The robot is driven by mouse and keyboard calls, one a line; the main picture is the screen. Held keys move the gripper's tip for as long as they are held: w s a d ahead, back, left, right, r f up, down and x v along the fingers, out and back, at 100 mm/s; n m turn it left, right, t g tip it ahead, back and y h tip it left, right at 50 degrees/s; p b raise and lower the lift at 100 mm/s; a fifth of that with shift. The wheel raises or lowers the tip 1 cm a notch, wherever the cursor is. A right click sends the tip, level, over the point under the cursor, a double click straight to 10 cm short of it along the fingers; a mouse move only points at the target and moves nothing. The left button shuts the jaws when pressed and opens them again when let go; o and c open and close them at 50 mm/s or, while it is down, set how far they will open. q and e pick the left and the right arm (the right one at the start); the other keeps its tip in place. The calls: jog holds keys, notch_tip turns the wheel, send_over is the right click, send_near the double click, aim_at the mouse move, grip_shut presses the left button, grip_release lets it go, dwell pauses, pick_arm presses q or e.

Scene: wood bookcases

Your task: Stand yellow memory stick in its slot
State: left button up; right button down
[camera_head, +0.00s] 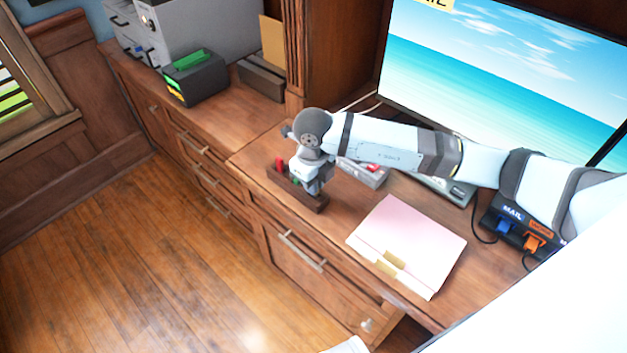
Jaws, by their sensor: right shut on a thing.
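A dark wooden holder (312,202) lies near the front edge of the desk. A red stick (280,164) stands at its left end, and a bit of green (294,181) shows beside it. My right gripper (314,190) points down over the right part of the holder, with its fingertips close to the wood. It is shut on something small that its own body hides. I see no yellow on the holder, so the yellow memory stick is hidden from this view. I cannot tell whether the fingers touch the holder. My left gripper is not in view.
A pink folder (408,245) lies on the desk right of the holder. A grey device (364,174) sits behind my right gripper. A large screen (500,80) stands behind. A black box (195,78) sits on the left cabinet.

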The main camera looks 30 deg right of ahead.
pick_arm(q)
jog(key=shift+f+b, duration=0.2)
jog(key=shift+b, duration=0.1)
pick_arm(e)
jog(key=shift+f, duration=0.5)
jog(key=c, duration=1.1)
grip_release()
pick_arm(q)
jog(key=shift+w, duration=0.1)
pick_arm(e)
notch_tip(320, 180, up, 4)
jog(key=shift+r, duration=0.1)
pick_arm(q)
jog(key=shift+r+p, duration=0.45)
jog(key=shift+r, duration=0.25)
pick_arm(e)
notch_tip(320, 180, up, 10)
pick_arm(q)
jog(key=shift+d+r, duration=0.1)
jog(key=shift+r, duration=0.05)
